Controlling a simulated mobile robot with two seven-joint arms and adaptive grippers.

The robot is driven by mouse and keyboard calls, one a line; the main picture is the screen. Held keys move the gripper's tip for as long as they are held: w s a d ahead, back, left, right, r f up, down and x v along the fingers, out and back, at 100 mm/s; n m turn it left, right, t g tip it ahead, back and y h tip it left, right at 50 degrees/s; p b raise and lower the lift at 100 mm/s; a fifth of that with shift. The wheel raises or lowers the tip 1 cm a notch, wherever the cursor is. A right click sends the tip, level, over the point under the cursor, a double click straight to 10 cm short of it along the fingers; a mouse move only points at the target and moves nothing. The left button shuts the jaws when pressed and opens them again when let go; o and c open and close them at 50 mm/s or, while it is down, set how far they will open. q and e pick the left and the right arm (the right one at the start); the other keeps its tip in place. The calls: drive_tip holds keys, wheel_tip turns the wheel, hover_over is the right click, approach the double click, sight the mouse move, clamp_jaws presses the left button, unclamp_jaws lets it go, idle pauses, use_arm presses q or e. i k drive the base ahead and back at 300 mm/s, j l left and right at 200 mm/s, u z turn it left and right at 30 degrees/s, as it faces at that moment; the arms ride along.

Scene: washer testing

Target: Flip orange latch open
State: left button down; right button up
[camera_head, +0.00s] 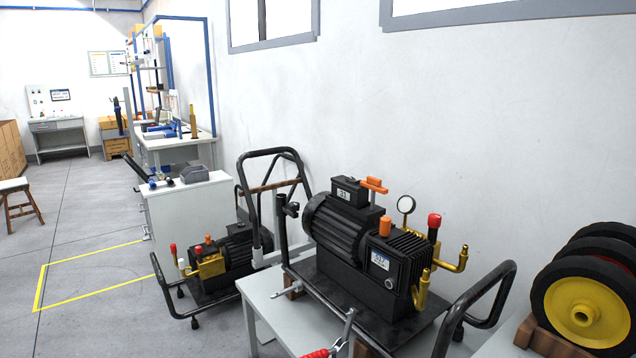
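An orange latch-like piece (375,185) sits on top of a large black pump (350,235), beside its small dark box with a label. A shorter orange cap (385,226) stands upright on the same pump, nearer to me. I cannot tell from this view whether the orange latch piece is open or shut. The pump is on a dark cart tray (325,272) with black tube handles. Neither of my grippers shows in the head view.
A gauge (406,205), a red-capped fitting (434,222) and brass pipes (455,262) stick out at the pump's right. A red-handled tool (318,354) is at the bottom edge. Wheels (585,310) stand at right. A smaller pump cart (215,262) is at left, beside open floor.

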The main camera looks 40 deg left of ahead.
sight(374, 184)
drive_tip(key=u, duration=0.85)
drive_tip(key=z, duration=0.25)
drive_tip(key=i+j+z, duration=0.4)
drive_tip(key=j, duration=0.2)
drive_tip(key=i+j+z, duration=0.1)
drive_tip(key=j+z, duration=0.15)
drive_tip(key=i+j+z, duration=0.2)
drive_tip(key=j, duration=0.25)
drive_tip(key=j+z, duration=0.2)
drive_tip(key=j, duration=0.15)
drive_tip(key=i+j, duration=0.1)
drive_tip(key=j, duration=0.35)
drive_tip(key=i+j, duration=0.1)
drive_tip(key=j, duration=0.35)
drive_tip(key=i+j, duration=0.15)
drive_tip(key=j, duration=0.3)
drive_tip(key=i+j, duration=0.1)
drive_tip(key=j, duration=0.3)
drive_tip(key=z, duration=0.05)
